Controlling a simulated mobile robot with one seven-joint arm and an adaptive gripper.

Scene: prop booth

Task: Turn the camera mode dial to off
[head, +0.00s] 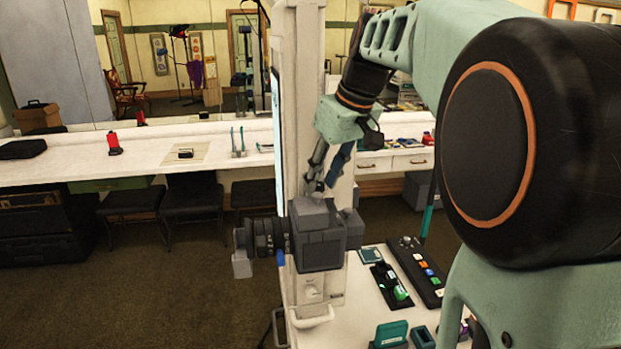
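The camera (321,246) is a dark grey boxy body with a black lens (265,237) pointing left. It sits in the middle of the head view, in front of a tall white column. Its mode dial cannot be picked out clearly; small knob-like shapes show on the camera's top under my fingers. My gripper (324,184) points down from the upper right, its fingertips at or just above the camera's top. The two fingers show side by side, but whether they are closed on a knob cannot be told. The dial's setting is not readable.
A white cart top (358,322) at lower right carries a black panel with coloured buttons (424,268), a black tray with green items (391,284) and teal boxes (391,333). Behind, a long white counter (75,165) holds a red item (114,144). Floor at left front is clear.

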